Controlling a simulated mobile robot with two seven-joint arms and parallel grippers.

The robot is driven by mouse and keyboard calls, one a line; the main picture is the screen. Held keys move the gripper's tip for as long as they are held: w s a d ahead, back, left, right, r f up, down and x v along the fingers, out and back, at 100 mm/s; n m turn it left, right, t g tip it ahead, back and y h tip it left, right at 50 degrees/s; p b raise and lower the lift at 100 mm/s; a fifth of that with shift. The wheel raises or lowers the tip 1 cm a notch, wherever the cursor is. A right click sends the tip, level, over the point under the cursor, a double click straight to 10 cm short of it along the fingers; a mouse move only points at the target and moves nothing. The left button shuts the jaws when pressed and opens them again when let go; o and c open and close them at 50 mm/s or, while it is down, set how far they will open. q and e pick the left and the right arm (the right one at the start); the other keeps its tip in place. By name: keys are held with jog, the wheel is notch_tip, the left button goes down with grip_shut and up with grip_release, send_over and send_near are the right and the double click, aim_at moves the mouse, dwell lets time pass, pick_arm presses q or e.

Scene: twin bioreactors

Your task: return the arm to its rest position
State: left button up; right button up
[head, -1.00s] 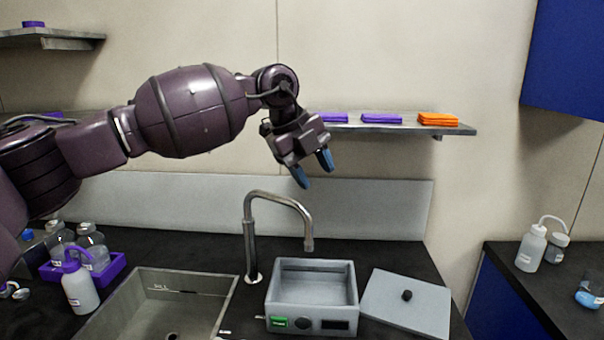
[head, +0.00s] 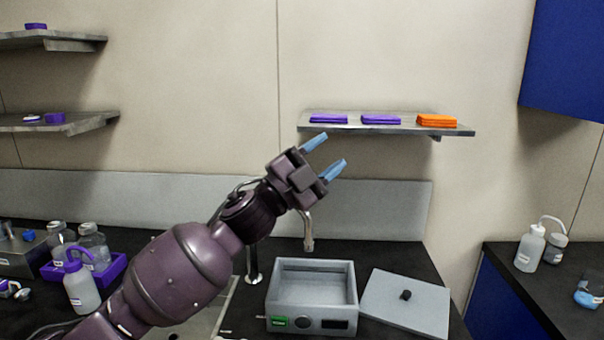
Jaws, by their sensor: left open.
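My left arm comes in from the lower left and reaches up over the sink and in front of the tap. My left gripper (head: 326,156) has blue fingertips set apart and holds nothing. It points up and to the right, in front of the wall and just below the left end of the shelf in the picture. My right gripper does not show.
A grey water bath (head: 311,298) stands on the dark counter, its lid (head: 405,302) beside it. My arm covers much of the sink (head: 226,307) and tap (head: 254,265). Bottles and a purple rack (head: 113,270) stand at left. The wall shelf (head: 388,128) holds purple and orange items.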

pick_arm(q)
jog(key=s+a+f+n+t+y, duration=0.25)
jog(key=a+f+n+y, duration=0.65)
jog(key=f, duration=0.6)
jog(key=s+a+f+n+t+y, duration=0.25)
jog(key=a+f+n+y, duration=0.35)
jog(key=a+f+n, duration=0.6)
jog(key=s+a+f+n+g+y, duration=0.1)
jog(key=s+a+f+y, duration=0.1)
jog(key=s+f, duration=0.6)
jog(key=s+a+f+n+g+y, duration=0.1)
jog(key=s+a+f+g+y, duration=0.1)
jog(key=s+a+f, duration=0.3)
jog(key=s+a+f+n+g+y, duration=0.1)
jog(key=s+a+f+g, duration=0.1)
jog(key=s+f, duration=0.9)
jog(key=shift+s+a+f+y, duration=0.4)
jog(key=shift+a+f, duration=0.4)
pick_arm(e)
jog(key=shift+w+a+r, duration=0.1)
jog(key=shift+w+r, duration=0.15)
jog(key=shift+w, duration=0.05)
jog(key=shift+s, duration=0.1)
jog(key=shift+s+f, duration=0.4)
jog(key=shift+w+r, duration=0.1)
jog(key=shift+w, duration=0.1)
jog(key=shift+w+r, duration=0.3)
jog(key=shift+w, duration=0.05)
